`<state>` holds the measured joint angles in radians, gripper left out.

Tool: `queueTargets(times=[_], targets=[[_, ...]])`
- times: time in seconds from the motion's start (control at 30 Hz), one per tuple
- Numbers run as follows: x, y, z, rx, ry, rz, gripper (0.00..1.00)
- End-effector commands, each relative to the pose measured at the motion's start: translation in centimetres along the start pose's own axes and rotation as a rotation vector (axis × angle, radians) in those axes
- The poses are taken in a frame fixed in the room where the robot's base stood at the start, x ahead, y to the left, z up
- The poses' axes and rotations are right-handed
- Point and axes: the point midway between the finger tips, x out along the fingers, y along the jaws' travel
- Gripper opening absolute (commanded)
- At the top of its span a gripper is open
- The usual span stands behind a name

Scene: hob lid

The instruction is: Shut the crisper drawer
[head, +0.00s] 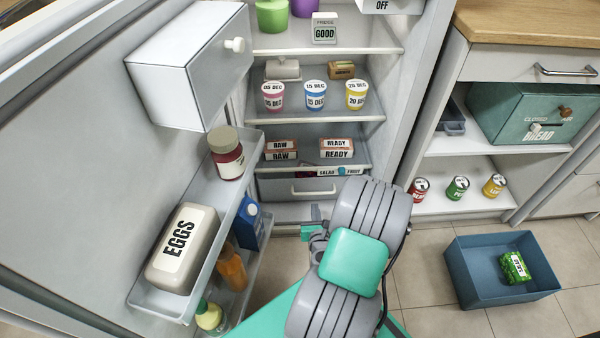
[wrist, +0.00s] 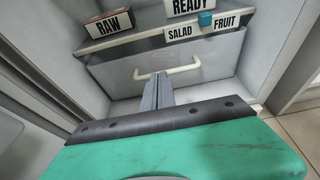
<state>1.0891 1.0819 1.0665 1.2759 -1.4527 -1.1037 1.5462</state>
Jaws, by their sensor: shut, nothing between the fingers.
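The crisper drawer (head: 270,187) is the grey box at the bottom of the open fridge, with a pale bar handle (head: 314,190) across its front. In the wrist view the drawer front (wrist: 215,62) lies just below a shelf edge labelled SALAD and FRUIT, with its handle (wrist: 167,71) ahead of my fingers. I cannot tell exactly how far the drawer stands out. My gripper (head: 316,212) is in front of the drawer, low and near its middle. In the wrist view my gripper (wrist: 156,88) is shut and empty, its tips at or just short of the handle; contact is unclear.
The open fridge door on the left carries a door shelf with an egg box (head: 180,248) and a red jar (head: 226,153). Boxes marked RAW (head: 281,150) and READY (head: 337,148) sit above the drawer. A blue bin (head: 475,290) stands on the floor at right.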

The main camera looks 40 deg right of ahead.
Motion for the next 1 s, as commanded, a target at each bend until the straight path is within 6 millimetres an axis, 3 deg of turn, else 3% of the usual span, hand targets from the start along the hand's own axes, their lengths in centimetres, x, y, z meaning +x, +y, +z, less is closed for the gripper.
queueTargets(times=[0.17, 0.7, 1.0], targets=[[1.2, -0.1, -0.2, -0.003, -0.001, 0.000, 0.00], [11.1, 0.2, 0.2, -0.006, -0.003, 0.005, 0.00], [13.7, 0.1, 1.1, -0.003, 0.000, 0.003, 0.00]])
